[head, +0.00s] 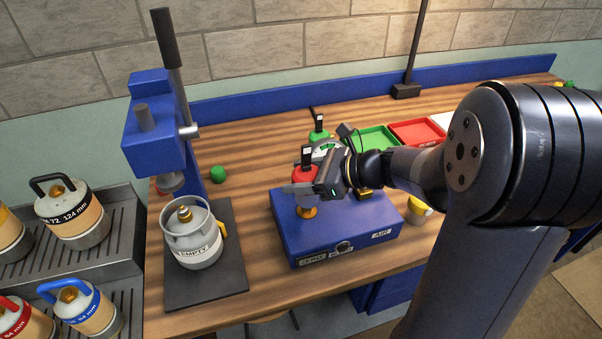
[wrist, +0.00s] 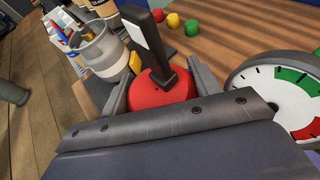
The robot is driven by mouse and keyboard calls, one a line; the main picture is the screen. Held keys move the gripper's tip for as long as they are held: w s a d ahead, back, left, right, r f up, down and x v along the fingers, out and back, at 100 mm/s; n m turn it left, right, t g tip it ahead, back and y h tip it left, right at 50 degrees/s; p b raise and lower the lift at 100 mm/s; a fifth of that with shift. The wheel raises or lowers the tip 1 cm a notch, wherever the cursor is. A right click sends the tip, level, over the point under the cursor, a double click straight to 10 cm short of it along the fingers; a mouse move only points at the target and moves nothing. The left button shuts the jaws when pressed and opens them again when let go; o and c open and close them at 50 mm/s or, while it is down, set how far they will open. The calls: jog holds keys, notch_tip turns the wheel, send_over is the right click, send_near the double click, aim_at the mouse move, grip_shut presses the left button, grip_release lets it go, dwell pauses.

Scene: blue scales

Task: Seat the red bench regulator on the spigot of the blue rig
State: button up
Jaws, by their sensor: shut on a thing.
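The red bench regulator (head: 305,177) has a red body and an upright black lever with a white tag. My gripper (head: 305,188) is shut on it, above the left part of the blue rig (head: 345,251). In the wrist view the red body (wrist: 160,94) sits between both fingers of my gripper (wrist: 155,88). A brass part (head: 306,212) shows directly below the regulator, just over the rig's top. I cannot tell whether the regulator touches the spigot, as the fingers cover the joint. The rig's front carries AIR and ZERO labels.
A round gauge (wrist: 285,98) is close to my right finger in the wrist view. A green-topped regulator (head: 318,132) stands behind. A grey EMPTY cylinder (head: 193,245) stands under the blue press (head: 155,135). Green (head: 375,140) and red trays (head: 418,132) lie behind my arm.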

jog(key=shift+f+b, duration=1.15)
jog(key=shift+f, duration=0.45)
jog(key=o, duration=1.3)
jog(key=v, duration=1)
jog(key=shift+s+d+r, duration=0.1)
jog(key=shift+d+r, duration=0.05)
jog(key=shift+d, duration=0.2)
